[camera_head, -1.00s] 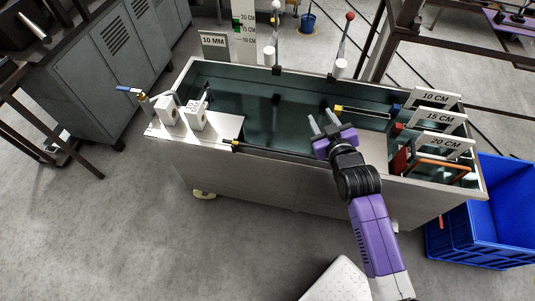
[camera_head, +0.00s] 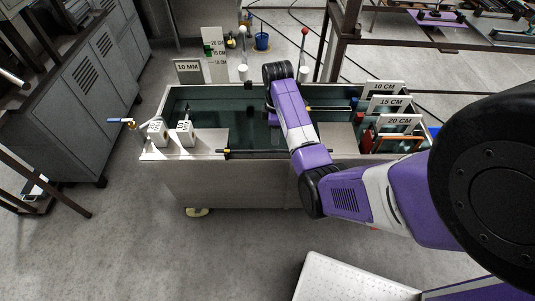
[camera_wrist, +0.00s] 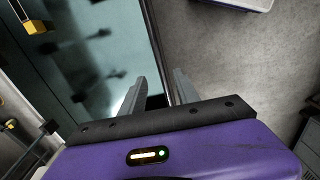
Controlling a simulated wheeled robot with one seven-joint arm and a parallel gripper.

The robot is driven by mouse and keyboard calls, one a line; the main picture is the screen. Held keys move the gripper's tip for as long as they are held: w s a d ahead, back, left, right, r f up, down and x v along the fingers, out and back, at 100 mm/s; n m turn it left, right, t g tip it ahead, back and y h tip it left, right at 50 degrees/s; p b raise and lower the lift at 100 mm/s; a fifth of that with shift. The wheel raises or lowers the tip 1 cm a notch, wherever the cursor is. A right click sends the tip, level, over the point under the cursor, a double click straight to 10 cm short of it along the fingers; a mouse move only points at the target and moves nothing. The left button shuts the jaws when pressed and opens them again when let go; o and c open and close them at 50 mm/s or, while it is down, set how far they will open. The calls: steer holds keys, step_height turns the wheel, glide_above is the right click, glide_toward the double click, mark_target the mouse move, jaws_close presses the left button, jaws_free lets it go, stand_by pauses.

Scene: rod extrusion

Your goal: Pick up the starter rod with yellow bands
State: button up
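A thin rod (camera_head: 330,108) with a yellow end lies inside the dark tank, partly hidden by my arm. A dark rod (camera_head: 270,152) with a yellow-orange end runs along the tank's front edge, and my arm covers part of it. Bands are too small to tell on either. In the wrist view, a yellow piece (camera_wrist: 35,27) is at top left; I cannot tell which rod it belongs to. My gripper (camera_wrist: 159,75) is open and empty, its grey fingers apart over the tank's rim. In the head view the fingers are hidden behind my arm.
The tank (camera_head: 175,108) has two white blocks (camera_head: 158,131) at its left end. Signs reading 10, 15 and 20 CM (camera_head: 397,122) stand at its right. A white lever and a red-topped lever (camera_head: 304,50) rise behind it. Grey floor (camera_head: 125,235) lies open in front.

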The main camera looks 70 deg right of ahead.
mark_target(274, 151)
step_height(274, 151, down, 2)
steer(key=shift+a+f, duration=0.1)
steer(key=shift+a, duration=0.05)
steer(key=shift+f+p, duration=0.6)
steer(key=shift+f, duration=2.15)
jaws_close()
